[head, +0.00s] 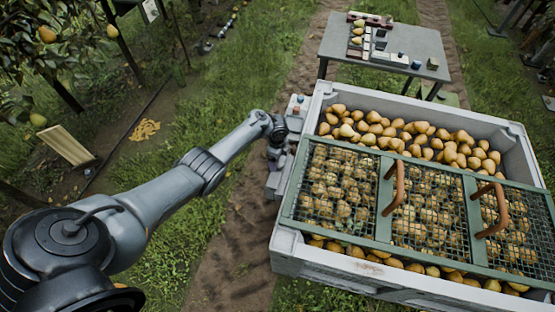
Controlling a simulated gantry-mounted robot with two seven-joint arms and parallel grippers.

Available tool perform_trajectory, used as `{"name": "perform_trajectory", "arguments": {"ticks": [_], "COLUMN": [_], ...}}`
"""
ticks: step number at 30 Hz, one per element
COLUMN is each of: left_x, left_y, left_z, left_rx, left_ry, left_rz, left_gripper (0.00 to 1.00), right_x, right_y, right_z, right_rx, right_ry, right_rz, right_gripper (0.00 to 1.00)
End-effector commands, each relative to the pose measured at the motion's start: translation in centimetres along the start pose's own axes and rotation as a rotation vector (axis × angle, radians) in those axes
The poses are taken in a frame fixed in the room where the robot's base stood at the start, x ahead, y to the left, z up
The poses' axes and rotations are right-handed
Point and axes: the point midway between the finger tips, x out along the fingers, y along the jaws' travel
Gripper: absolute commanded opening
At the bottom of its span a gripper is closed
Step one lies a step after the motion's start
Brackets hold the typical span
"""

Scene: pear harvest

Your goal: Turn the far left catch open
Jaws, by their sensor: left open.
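A large grey bin (516,142) full of pears stands at the right, with a green-framed mesh lid (385,190) with two brown handles lying across its nearer part. My left arm reaches in from the left, and my left gripper (279,152) is at the bin's left side, near the lid's far left corner. The gripper is open, but its fingers are small and point mostly away from me. I cannot make out the far left catch; it is too small or hidden near the gripper. My right gripper is not in view.
A grey table (415,47) with pears and small items stands behind the bin. Small objects on a grey stand (297,107) sit close beside the gripper. A wooden board (68,146) leans at the left among pear trees. Grass and a dirt strip lie left of the bin.

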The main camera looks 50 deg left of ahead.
Motion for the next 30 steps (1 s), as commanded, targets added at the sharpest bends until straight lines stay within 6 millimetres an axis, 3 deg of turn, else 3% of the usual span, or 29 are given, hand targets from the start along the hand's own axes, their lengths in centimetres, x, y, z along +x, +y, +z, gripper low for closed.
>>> {"name": "perform_trajectory", "arguments": {"ticks": [1, 3, 12, 30], "left_x": [-1.6, -2.8, -6.5, -7.1], "left_y": [-0.1, -0.1, 0.0, 0.0], "left_z": [0.0, 0.0, 0.0, 0.0], "left_rx": [0.0, 0.0, 0.0, 0.0], "left_ry": [0.0, 0.0, 0.001, 0.0], "left_rz": [-0.002, -0.003, -0.001, -0.001], "left_gripper": [0.78, 0.78, 0.78, 0.78], "right_x": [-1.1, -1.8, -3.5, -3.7], "right_y": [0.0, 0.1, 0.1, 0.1], "right_z": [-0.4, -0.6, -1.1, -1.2], "right_rx": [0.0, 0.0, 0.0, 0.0], "right_ry": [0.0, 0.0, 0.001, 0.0], "right_rz": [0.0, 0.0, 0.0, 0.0], "right_gripper": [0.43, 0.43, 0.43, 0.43]}}
